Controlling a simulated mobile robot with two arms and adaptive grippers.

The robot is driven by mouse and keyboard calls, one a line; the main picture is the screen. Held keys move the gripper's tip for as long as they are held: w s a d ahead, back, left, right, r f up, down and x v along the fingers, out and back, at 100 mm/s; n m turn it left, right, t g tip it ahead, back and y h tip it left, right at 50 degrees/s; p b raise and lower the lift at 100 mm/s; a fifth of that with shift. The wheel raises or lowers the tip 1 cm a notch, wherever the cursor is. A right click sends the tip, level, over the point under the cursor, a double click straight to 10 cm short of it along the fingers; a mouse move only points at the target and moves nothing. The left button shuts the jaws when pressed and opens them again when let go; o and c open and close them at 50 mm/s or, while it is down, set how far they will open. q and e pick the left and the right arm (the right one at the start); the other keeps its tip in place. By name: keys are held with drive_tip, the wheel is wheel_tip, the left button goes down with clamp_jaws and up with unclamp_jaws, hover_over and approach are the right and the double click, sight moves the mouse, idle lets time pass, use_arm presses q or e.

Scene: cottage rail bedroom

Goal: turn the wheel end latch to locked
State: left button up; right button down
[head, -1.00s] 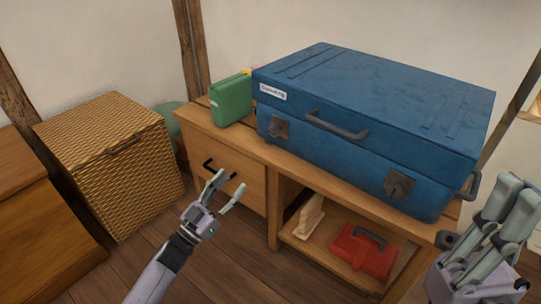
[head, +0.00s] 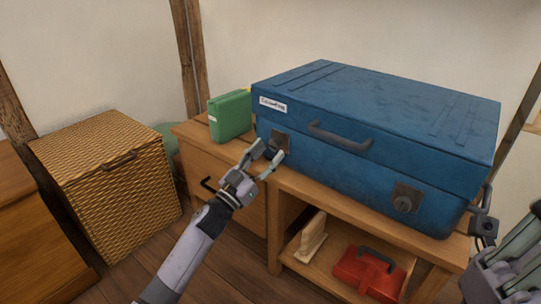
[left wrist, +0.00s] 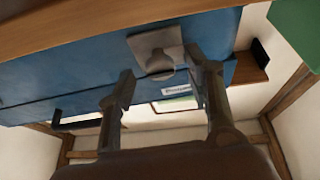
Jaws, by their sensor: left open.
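A blue suitcase (head: 380,125) lies flat on a wooden bench. Its front carries two grey latches on square plates. The left latch (head: 281,138) is partly hidden by my left gripper (head: 267,157), which is open right in front of it; contact cannot be told. In the left wrist view this latch (left wrist: 157,50) shows its plate and knob beyond and between the open, empty fingers (left wrist: 160,88). The right latch (head: 405,202) has a round knob and is clear of both grippers. No wheels show clearly, so I cannot tell which end is the wheel end. My right gripper (head: 510,255) is partly cut off at lower right.
The bench (head: 330,207) has a drawer with a black handle at left. Its open shelf holds a red case (head: 367,275) and a cream object (head: 312,236). A green box (head: 230,116) stands left of the suitcase. A wicker hamper (head: 110,175) stands further left.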

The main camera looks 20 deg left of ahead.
use_arm(q)
drive_tip(key=shift+x, duration=0.9)
clamp_jaws()
